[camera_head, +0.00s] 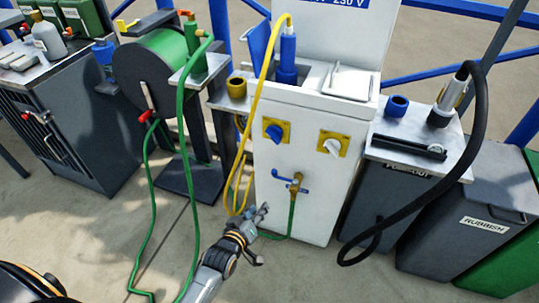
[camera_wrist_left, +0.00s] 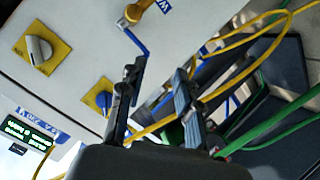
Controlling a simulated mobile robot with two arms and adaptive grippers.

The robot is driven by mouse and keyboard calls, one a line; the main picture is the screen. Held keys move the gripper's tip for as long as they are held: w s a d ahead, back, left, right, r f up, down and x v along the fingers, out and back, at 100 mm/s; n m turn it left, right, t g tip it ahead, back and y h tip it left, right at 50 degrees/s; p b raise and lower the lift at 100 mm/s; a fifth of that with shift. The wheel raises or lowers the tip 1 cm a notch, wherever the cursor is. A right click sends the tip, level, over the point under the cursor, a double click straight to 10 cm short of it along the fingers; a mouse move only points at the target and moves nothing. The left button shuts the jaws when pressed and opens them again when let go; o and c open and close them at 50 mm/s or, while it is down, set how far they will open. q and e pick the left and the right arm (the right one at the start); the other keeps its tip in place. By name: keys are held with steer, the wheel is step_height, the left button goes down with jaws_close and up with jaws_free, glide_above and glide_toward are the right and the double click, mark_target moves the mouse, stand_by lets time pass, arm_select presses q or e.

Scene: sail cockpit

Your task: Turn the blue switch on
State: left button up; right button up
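The blue switch (camera_head: 274,133) is a rotary knob on a yellow plate, on the front of the white service pedestal (camera_head: 310,200). In the left wrist view the blue switch (camera_wrist_left: 101,99) shows beside and partly behind one finger. My left gripper (camera_head: 264,232) is in front of the pedestal, below the blue switch and near the tap. In the left wrist view my left gripper (camera_wrist_left: 155,75) has its fingers apart with nothing between them. I cannot tell whether a finger touches the pedestal. My right gripper is not in view.
A similar switch with a white knob (camera_head: 332,147) sits right of the blue one. A brass tap with a blue lever (camera_head: 283,177) is below. A yellow cable (camera_head: 258,100) and a green hose (camera_head: 151,190) hang at the left. A black hose (camera_head: 483,110) loops at the right.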

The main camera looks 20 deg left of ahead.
mark_target(270, 137)
arm_select(q)
steer(key=w+a+r+n+t+b, duration=0.1)
steer(key=w+r+t+b, duration=0.1)
steer(key=r, duration=0.5)
steer(key=w+a+r+n+t+b, duration=0.1)
steer(key=r+n+t+b, duration=0.1)
steer(key=r, duration=0.5)
steer(key=shift+y, duration=0.3)
steer(key=w, duration=0.4)
steer(key=w+b, duration=0.1)
steer(key=w, duration=0.7)
steer(key=shift+w+d+b, duration=0.35)
steer(key=shift+b, duration=0.05)
steer(key=shift+w+r, duration=0.1)
steer(key=shift+w, duration=0.45)
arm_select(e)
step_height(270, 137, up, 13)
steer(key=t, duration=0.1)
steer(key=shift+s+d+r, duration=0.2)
arm_select(q)
jaws_close()
